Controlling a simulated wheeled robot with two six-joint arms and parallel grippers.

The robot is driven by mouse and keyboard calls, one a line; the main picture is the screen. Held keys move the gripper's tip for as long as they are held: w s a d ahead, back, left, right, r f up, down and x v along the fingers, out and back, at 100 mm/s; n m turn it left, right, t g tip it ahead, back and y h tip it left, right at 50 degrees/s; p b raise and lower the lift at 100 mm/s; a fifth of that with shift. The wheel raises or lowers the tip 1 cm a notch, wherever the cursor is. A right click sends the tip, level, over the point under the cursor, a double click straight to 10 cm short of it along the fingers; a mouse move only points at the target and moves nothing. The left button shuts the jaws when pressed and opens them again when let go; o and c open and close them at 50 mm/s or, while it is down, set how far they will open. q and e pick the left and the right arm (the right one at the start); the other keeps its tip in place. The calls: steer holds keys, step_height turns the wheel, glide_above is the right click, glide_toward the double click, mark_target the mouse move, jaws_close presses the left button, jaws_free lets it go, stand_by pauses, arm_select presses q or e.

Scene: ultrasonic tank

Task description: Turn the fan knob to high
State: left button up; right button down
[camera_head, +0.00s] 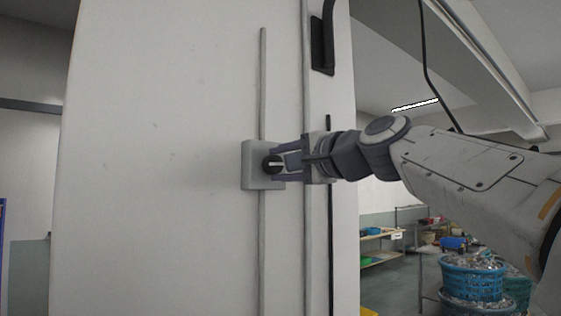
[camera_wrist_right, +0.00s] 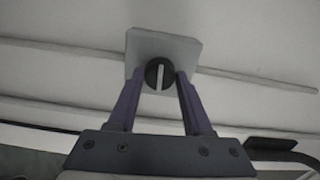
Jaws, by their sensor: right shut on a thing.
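The fan knob (camera_head: 272,165) is a round black dial with a white pointer line, on a pale square wall plate (camera_head: 252,180). In the head view the pointer lies about level. My right gripper (camera_head: 278,163) comes in from the right with its fingers at the knob. In the right wrist view, the knob (camera_wrist_right: 159,74) sits between the two purple fingertips of the right gripper (camera_wrist_right: 160,79), which are shut on its sides. The wall plate (camera_wrist_right: 178,48) shows behind it. My left gripper is not in view.
A thin vertical conduit (camera_head: 263,85) runs above and below the plate on the pale wall (camera_head: 160,150). A dark handle-like fixture (camera_head: 322,45) is at the upper right. Blue baskets (camera_head: 472,278) and shelves stand in the room beyond, at the right.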

steer(key=shift+m, duration=0.5)
steer(key=shift+c, duration=1.6)
jaws_free()
steer(key=shift+s+d+f, duration=0.1)
steer(key=shift+s+d, duration=0.15)
steer(key=b+v, duration=0.4)
steer(key=v, duration=0.5)
steer(key=shift+s+d+b, duration=0.2)
steer(key=shift+s+b, duration=0.15)
steer(key=shift+b, duration=0.05)
